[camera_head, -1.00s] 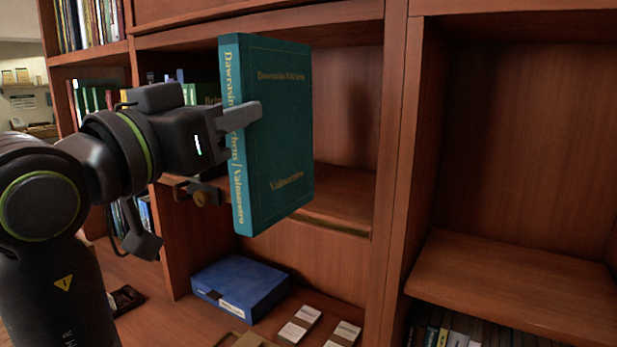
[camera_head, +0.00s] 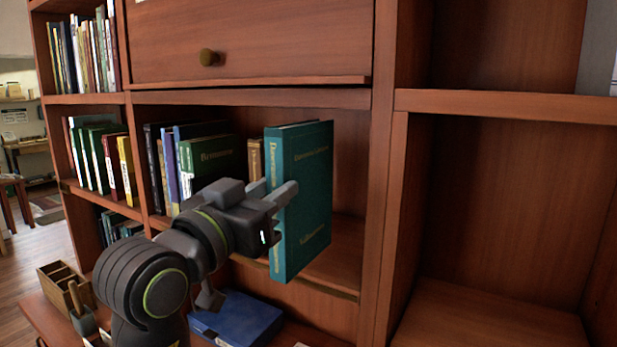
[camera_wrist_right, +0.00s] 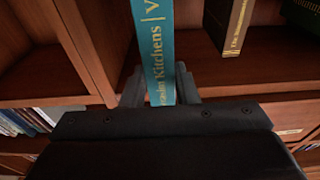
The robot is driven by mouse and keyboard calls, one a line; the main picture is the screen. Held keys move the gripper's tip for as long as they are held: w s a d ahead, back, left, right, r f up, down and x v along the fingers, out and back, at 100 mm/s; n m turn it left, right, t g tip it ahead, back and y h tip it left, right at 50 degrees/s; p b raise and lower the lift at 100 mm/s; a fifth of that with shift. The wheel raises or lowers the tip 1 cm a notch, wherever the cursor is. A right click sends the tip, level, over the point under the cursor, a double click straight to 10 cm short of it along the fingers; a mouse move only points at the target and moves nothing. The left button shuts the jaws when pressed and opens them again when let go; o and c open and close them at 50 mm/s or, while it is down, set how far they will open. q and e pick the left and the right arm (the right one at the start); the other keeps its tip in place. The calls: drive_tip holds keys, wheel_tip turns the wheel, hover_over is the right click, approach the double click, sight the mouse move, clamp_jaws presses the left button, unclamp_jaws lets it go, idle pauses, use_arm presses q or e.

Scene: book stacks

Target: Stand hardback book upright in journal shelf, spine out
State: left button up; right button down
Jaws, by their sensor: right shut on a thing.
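The teal hardback book (camera_head: 305,200) with gold lettering is held upright in the head view. Its spine faces toward me and a little left. My right gripper (camera_head: 282,197) is shut on the book at its spine side. In the right wrist view the book's spine (camera_wrist_right: 158,50) rises between the two fingers of the gripper (camera_wrist_right: 160,90). The journal shelf (camera_head: 345,240) is the open compartment behind the book. The book is at the shelf's front, and I cannot tell how far it reaches in. My left gripper is not in view.
Several books, including a dark green one (camera_head: 212,158), stand at the left of this compartment; a brown book (camera_head: 255,158) is nearest the teal one. A drawer (camera_head: 250,45) is above. A blue box (camera_head: 238,318) lies below. The right compartment (camera_head: 490,200) looks empty.

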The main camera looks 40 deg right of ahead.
sight(309, 196)
drive_tip(key=p+x, duration=0.1)
drive_tip(key=x, duration=0.2)
drive_tip(key=p+x, duration=0.1)
drive_tip(key=x, duration=0.2)
drive_tip(key=f+p+x, duration=0.1)
drive_tip(key=p+x, duration=0.1)
drive_tip(key=x, duration=0.2)
drive_tip(key=shift+f, duration=0.1)
drive_tip(key=shift+w+d+f, duration=0.1)
drive_tip(key=shift+d+f, duration=0.05)
drive_tip(key=shift+f, duration=0.15)
drive_tip(key=shift+f+p, duration=0.55)
drive_tip(key=shift+f, duration=0.95)
drive_tip(key=shift+f, duration=0.1)
drive_tip(key=c, duration=1.5)
unclamp_jaws()
drive_tip(key=shift+f, duration=0.1)
drive_tip(key=o, duration=0.4)
